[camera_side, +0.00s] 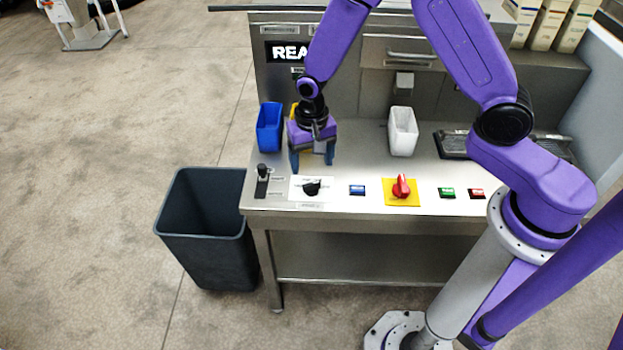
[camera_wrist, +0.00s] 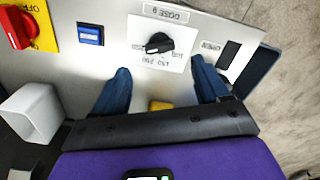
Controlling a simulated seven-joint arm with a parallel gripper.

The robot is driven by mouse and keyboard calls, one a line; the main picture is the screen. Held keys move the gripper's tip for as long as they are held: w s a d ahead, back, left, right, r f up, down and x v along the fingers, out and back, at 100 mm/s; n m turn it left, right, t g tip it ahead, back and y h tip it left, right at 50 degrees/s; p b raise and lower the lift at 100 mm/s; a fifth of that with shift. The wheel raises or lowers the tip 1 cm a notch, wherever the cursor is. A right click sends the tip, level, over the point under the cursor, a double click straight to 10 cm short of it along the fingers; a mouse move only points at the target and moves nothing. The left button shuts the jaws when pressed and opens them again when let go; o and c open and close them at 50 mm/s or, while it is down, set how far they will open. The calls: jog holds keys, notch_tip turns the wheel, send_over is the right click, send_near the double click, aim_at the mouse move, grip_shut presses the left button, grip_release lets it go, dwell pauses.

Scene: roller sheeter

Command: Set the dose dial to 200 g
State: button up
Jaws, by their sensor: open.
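The dose dial is a black knob (camera_side: 312,187) on a white plate (camera_side: 296,194) near the front edge of the steel counter. In the wrist view the knob (camera_wrist: 159,43) sits on its white plate under a "DOSE g" label, with a scale partly readable as 150. The exact pointer setting is too small to tell. My gripper (camera_side: 312,160) is above the counter, behind the dial in the side view. In the wrist view its two blue fingers (camera_wrist: 160,80) are spread apart and empty, with the dial ahead between them, not touched.
A black lever switch (camera_side: 262,172) is left of the dial; a blue button (camera_side: 357,190) and red rotary switch (camera_side: 401,187) are to its right. Green (camera_side: 447,193) and red (camera_side: 477,194) buttons follow. A blue bin (camera_side: 269,128) and white bin (camera_side: 402,131) stand behind.

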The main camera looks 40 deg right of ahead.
aim_at(311, 184)
jog(key=shift+f, duration=3.6)
jog(key=c, duration=1.1)
